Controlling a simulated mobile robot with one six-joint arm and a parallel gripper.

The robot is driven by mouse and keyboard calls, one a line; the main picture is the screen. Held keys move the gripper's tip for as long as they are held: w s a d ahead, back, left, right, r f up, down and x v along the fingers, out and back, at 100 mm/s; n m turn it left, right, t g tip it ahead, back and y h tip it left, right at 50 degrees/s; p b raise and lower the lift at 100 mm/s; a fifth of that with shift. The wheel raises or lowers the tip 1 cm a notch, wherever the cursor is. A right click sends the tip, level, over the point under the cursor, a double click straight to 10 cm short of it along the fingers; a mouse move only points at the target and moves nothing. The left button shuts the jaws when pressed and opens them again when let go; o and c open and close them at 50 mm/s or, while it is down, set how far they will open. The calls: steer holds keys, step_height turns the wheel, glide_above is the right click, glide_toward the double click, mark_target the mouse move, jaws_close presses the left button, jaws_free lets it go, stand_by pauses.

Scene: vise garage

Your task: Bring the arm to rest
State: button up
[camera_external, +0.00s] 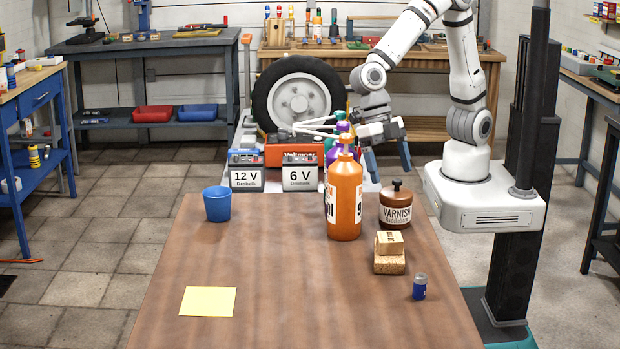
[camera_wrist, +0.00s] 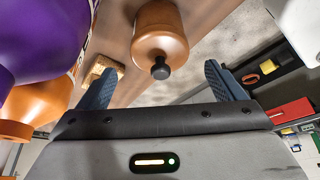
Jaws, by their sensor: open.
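My gripper (camera_external: 386,160) hangs from my bent white arm above the far right part of the brown table (camera_external: 265,255), behind the orange bottle. In the wrist view its two dark blue fingers (camera_wrist: 160,87) are spread apart with nothing held between them. The brown varnish jar (camera_external: 397,210) with a dark knob stands just in front of the gripper. In the wrist view the jar (camera_wrist: 160,30) shows beyond the fingertips, apart from them.
An orange bottle (camera_external: 344,198) stands close to my gripper, with purple and green bottles partly hidden behind it. A blue cup (camera_external: 217,204), yellow sheet (camera_external: 208,301), wood blocks (camera_external: 389,260) and blue can (camera_external: 419,286) are on the table. The table's middle front is clear.

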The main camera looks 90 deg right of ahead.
steer(key=w+d+r+m+t+h+p, duration=0.15)
steer(key=d+r+p, duration=0.25)
steer(key=d, duration=0.5)
steer(key=w+d+r+m+t+h+p, duration=0.1)
steer(key=d+r+m+t+h+p, duration=0.25)
steer(key=d, duration=0.55)
steer(key=s+d+m+b, duration=0.2)
steer(key=s+d+m, duration=0.1)
steer(key=d+m, duration=0.4)
steer(key=s+d+r+m+y+b, duration=0.1)
steer(key=s+d+m+b, duration=0.1)
steer(key=d+m, duration=0.5)
steer(key=s+m, duration=0.1)
steer(key=m, duration=0.5)
steer(key=shift+s+m, duration=0.4)
